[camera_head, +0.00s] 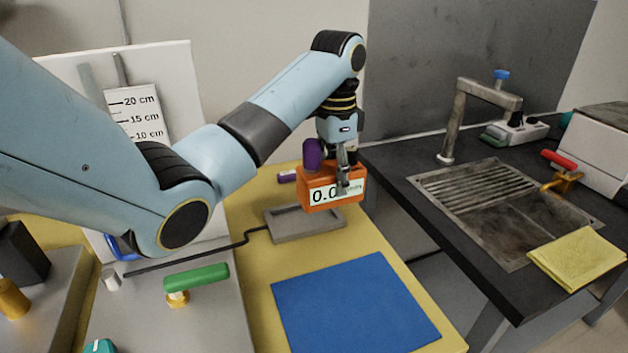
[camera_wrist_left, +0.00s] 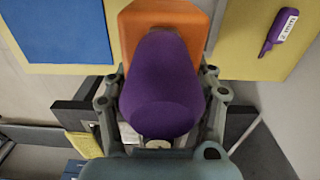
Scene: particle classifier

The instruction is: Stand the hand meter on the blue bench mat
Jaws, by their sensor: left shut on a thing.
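The hand meter is an orange box (camera_head: 332,187) with a white display reading "0.0" and a purple part on top. My left gripper (camera_head: 347,180) is shut on it and holds it above the yellow bench, over the right edge of a grey tray. In the left wrist view the purple part (camera_wrist_left: 162,90) fills the space between the fingers, with the orange box (camera_wrist_left: 165,18) behind it. The blue bench mat (camera_head: 352,303) lies flat and bare on the yellow bench, nearer than the meter. It also shows in the left wrist view (camera_wrist_left: 60,30). My right gripper is not in view.
The grey tray (camera_head: 280,235) with a black cable stands behind the mat. A purple labelled item (camera_head: 287,176) lies farther back. A green-handled valve (camera_head: 196,279) is left of the mat. A black counter with a sink (camera_head: 505,210) and yellow cloth (camera_head: 577,260) is right.

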